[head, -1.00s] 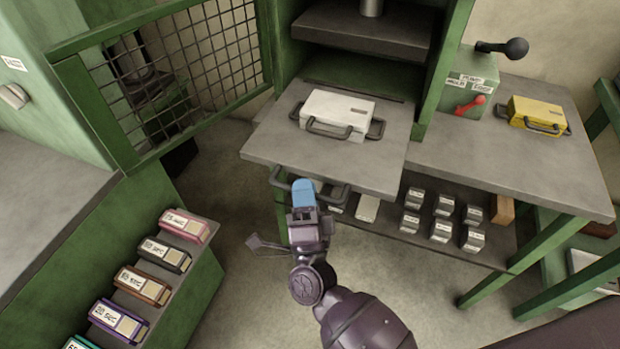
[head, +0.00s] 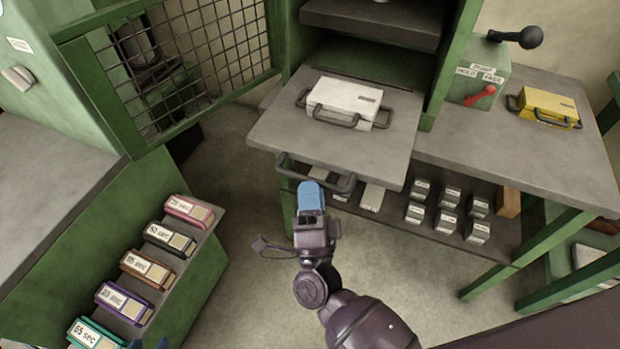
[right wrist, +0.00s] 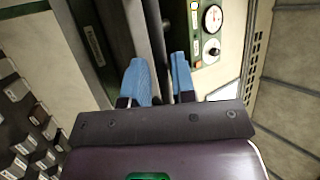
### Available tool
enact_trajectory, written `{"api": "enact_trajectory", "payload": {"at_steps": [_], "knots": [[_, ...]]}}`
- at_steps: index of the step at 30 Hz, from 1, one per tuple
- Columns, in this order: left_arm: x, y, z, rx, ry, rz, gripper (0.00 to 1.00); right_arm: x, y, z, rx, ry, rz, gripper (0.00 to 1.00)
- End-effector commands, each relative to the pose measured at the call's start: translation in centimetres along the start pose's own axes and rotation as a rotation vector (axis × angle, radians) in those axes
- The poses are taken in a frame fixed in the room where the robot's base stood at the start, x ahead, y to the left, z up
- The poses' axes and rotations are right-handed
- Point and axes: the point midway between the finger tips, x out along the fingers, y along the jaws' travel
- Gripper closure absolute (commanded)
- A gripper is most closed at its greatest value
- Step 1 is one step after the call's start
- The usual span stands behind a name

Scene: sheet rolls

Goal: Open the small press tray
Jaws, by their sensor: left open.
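The press tray (head: 270,138) is a grey slab jutting out of the green press frame, with a white case (head: 343,94) on top. A dark bar handle (head: 338,186) runs along its front edge. My right gripper (head: 311,190) has blue fingers just in front of that handle, overlapping its lower edge in the head view. In the right wrist view the two fingers (right wrist: 162,78) stand apart, with a dark bar (right wrist: 157,35) in line with the gap; contact cannot be told. Only a blue bit of my left gripper (head: 150,344) shows at the bottom edge.
A green mesh door (head: 200,65) stands open at left. Labelled coloured cassettes (head: 148,268) line a rack at lower left. A lever box (head: 477,72) and yellow case (head: 545,107) stand on the right bench. Small grey blocks (head: 448,208) lie on the shelf below. Floor between is clear.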

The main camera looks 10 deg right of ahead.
Motion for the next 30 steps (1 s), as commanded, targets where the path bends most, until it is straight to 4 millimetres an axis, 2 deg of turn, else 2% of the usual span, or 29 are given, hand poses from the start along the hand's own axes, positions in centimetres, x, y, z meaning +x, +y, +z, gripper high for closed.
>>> {"api": "enact_trajectory", "payload": {"at_steps": [1, 6, 12, 18, 30], "knots": [[0.1, 0.1, 0.2, -0.003, -0.004, 0.0, 0.57, -1.1, 0.2, 0.0, -0.002, -0.002, 0.005, 0.76], [0.1, 0.2, 0.4, -0.01, -0.006, -0.001, 0.57, -4.3, 0.2, 0.0, -0.001, -0.004, 0.005, 0.76], [0.2, 0.2, 0.4, -0.01, -0.005, -0.001, 0.57, -7.0, 0.1, 0.0, -0.001, -0.003, 0.004, 0.76], [0.2, 0.1, 0.4, -0.005, -0.004, -0.001, 0.57, -8.1, 0.1, 0.0, 0.0, -0.001, 0.001, 0.76], [0.4, -0.2, 0.3, 0.009, -0.003, 0.002, 0.57, -8.2, 0.0, 0.0, 0.0, -0.001, 0.0, 0.76]]}}
